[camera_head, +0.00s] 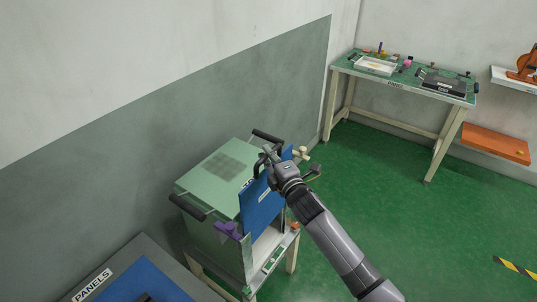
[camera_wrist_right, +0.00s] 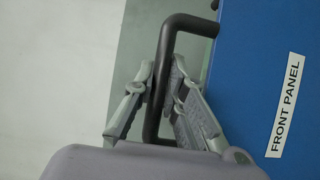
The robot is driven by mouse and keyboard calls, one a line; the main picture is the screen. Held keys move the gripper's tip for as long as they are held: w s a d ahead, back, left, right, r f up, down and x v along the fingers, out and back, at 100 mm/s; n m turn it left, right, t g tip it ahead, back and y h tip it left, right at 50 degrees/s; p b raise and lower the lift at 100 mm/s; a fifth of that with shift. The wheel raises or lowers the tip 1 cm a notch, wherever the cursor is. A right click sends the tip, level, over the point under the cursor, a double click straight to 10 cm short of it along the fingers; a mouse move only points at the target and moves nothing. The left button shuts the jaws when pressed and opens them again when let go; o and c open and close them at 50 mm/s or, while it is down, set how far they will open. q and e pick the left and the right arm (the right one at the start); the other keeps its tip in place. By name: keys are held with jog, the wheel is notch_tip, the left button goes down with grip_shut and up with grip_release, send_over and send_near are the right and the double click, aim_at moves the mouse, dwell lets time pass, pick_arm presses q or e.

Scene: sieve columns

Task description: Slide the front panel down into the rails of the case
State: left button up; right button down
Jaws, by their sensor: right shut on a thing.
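The blue front panel (camera_head: 264,207) is at the front of the green case (camera_head: 195,185), above a pale opening that is still uncovered at the bottom. Its "FRONT PANEL" label and blue face show in the right wrist view (camera_wrist_right: 250,70). My right gripper (camera_head: 268,158) is shut on the panel's dark bar handle (camera_wrist_right: 153,110), with a finger on each side of it. A metal upright rail (camera_head: 247,258) shows at the opening's left side. I cannot tell whether the panel's edges sit in the rails. My left gripper is not in view.
Black handles (camera_head: 187,208) stand on the case's top edges, and a purple part (camera_head: 229,229) is at its front left corner. A grey stand marked PANELS (camera_head: 92,286) is at the lower left. A green-topped table (camera_head: 405,83) stands far back.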

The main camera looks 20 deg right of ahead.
aim_at(268, 193)
notch_tip(268, 193, down, 13)
jog(key=b, duration=1.1)
jog(key=shift+f, duration=0.15)
dwell(3.8)
